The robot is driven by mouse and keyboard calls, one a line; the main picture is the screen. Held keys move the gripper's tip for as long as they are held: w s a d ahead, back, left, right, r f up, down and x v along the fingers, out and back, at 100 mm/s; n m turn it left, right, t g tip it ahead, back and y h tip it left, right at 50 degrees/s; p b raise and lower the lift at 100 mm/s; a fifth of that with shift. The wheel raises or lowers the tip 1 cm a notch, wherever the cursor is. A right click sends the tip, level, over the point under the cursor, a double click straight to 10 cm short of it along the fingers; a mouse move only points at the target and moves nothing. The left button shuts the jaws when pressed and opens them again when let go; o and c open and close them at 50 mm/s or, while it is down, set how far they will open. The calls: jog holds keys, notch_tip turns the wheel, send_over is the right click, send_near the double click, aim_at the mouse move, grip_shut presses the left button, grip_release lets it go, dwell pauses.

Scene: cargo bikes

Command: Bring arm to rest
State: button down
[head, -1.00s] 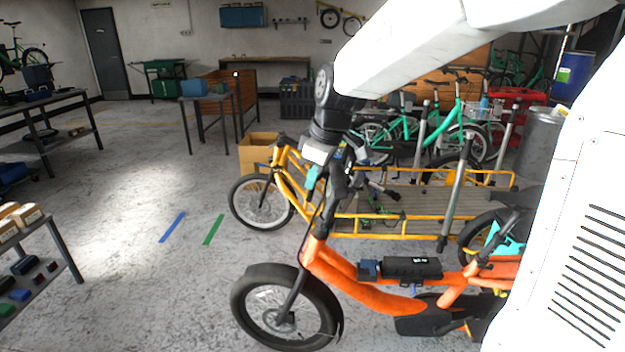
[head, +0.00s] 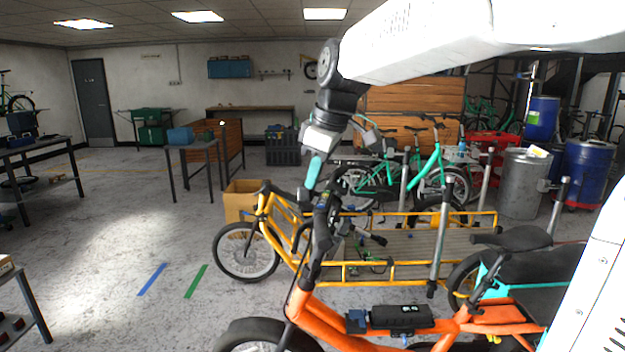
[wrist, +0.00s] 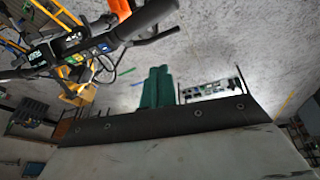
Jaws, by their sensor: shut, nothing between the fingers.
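My gripper (head: 313,172) hangs at the end of my white arm, in the middle of the head view, pointing down. Its teal fingers (wrist: 157,88) are together in the wrist view, with nothing between them. The orange cargo bike (head: 330,318) stands in front of me, and its handlebar (head: 322,240) is just below the gripper in the head view. In the wrist view the handlebar (wrist: 100,42) with its small display lies left of the fingers. I cannot tell the exact gap between fingers and handlebar.
A yellow cargo bike (head: 390,275) stands behind the orange one, with green bikes (head: 430,178) beyond. Metal posts (head: 440,245) rise among them. A grey drum (head: 523,185) and blue barrels (head: 587,170) stand at right. The floor on the left is open, with blue and green tape strips.

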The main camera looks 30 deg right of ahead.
dwell(0.3)
jog(key=s+f+m+g, duration=0.1)
jog(key=s+f+m, duration=0.3)
jog(key=s, duration=0.9)
jog(key=s+a+f+m+g+h, duration=0.1)
jog(key=s+f+m, duration=0.4)
jog(key=s+f, duration=0.4)
jog(key=s, duration=0.5)
jog(key=shift+a+h, duration=0.2)
jog(key=shift+h, duration=0.1)
